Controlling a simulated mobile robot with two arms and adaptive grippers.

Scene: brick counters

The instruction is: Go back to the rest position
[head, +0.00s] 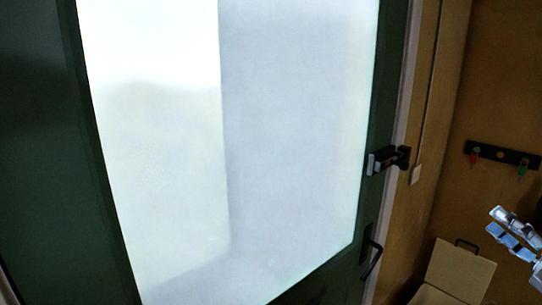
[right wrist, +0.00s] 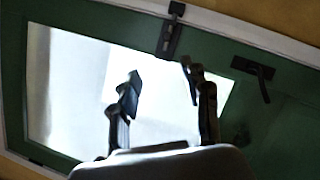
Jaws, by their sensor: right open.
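My right gripper (head: 505,227) shows at the right edge of the head view, pale and partly cut off, in front of the brown wall. In the right wrist view its two dark fingers (right wrist: 160,78) stand apart with nothing between them. Behind them is a green door (right wrist: 75,25) with a bright glass pane. My left gripper is in neither view.
The green door (head: 376,130) with a large pane (head: 290,120) fills most of the head view. It has a black latch (head: 388,160) and a dark handle (head: 371,258). A rack (head: 502,153) with red and green items hangs right. An open cardboard box (head: 458,272) stands below.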

